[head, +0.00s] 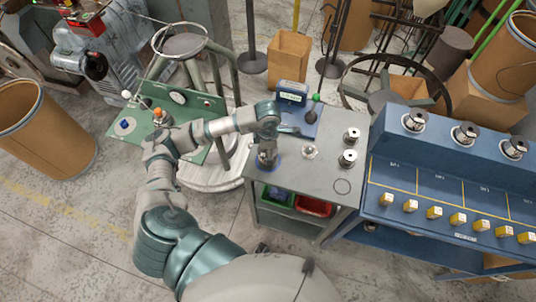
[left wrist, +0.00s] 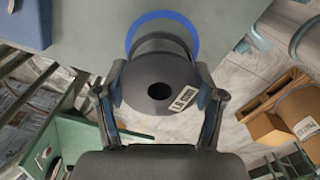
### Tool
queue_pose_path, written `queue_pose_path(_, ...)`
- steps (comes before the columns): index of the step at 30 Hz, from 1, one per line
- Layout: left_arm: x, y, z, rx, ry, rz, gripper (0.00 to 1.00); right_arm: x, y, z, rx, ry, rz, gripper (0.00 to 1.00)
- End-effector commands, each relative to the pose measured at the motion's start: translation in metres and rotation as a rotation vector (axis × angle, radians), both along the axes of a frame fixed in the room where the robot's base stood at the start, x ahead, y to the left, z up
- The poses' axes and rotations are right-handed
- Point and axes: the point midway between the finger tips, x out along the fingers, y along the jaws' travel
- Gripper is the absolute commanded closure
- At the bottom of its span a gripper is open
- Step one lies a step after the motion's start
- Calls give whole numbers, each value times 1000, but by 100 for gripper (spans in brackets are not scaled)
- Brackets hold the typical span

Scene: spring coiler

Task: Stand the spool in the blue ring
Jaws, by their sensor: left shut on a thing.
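My left gripper (head: 267,155) is over the left part of the grey table top (head: 322,172). It is shut on a dark grey spool (left wrist: 140,84); the fingers (left wrist: 160,98) lie on either side of it. The spool's round end with a centre hole and a white label faces the wrist camera. The blue ring (left wrist: 163,14) lies on the table behind the spool, which covers part of it. In the head view the blue ring (head: 279,166) shows around the spool's base. I cannot tell whether the spool touches the table. My right gripper is not in view.
Two spools (head: 348,158) and a small pale item (head: 309,152) stand on the table, near a thin dark ring (head: 342,186). A blue device with a display (head: 292,95) is at the back. A blue bench (head: 447,180) adjoins on the right. Green and red bins (head: 313,206) sit below.

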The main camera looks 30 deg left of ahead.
Motion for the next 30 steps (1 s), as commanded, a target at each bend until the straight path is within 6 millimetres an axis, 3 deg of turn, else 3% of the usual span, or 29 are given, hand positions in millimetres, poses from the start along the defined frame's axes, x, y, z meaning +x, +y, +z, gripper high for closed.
queue_pose_path(6, -1, -1, -28, 0, 2, -1, 84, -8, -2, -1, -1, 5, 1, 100)
queue_pose_path(15, 0, -1, -30, 0, 0, -1, 84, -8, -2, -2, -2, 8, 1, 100)
queue_pose_path(16, -1, -1, -30, 0, 1, -1, 26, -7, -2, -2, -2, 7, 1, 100)
queue_pose_path(18, -1, -1, -30, 0, 1, -1, 9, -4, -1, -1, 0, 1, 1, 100)
queue_pose_path(30, -1, -1, -29, 0, 1, -1, 6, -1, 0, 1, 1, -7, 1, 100)
